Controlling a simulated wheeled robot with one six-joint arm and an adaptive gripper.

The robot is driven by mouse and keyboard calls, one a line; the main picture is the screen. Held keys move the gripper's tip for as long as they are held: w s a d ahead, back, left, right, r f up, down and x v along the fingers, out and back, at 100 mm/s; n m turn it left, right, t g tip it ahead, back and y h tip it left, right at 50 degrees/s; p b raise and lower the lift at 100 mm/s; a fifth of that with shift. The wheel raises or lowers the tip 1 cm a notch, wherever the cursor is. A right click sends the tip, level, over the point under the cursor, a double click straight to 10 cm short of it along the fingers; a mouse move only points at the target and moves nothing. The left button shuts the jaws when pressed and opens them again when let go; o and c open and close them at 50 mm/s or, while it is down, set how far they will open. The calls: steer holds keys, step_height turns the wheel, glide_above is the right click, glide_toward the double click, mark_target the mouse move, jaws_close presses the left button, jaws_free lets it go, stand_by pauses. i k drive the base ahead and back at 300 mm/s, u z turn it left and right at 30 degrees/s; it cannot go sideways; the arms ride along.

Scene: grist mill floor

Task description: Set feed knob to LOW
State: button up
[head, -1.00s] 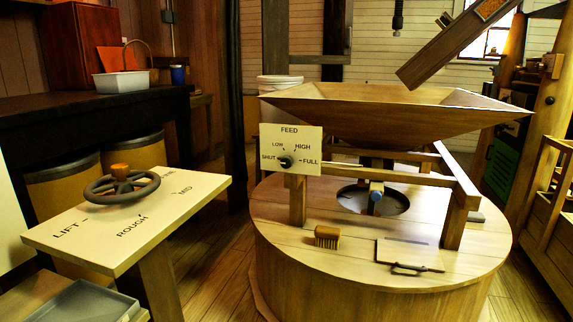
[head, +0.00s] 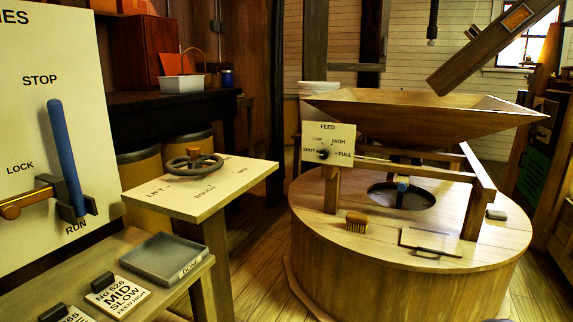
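The feed knob (head: 323,154) is a small dark dial on a cream FEED panel (head: 346,136) fixed to the front of the wooden hopper frame. The panel reads SHUT, LOW, HIGH and FULL around the knob. The knob is small here, and I cannot tell for sure which mark its pointer faces. My gripper is not in view.
A stop/run panel with a blue lever (head: 66,158) stands close at left. A table with a handwheel (head: 193,163) stands between it and the round millstone casing (head: 390,240). A brush (head: 357,221) lies on the casing. Wooden floor (head: 262,270) is open between table and casing.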

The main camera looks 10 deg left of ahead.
mark_target(324, 154)
steer(key=u, duration=0.35)
steer(key=k, duration=0.65)
steer(key=z, duration=0.8)
steer(key=i, duration=1.4)
steer(key=u, duration=0.2)
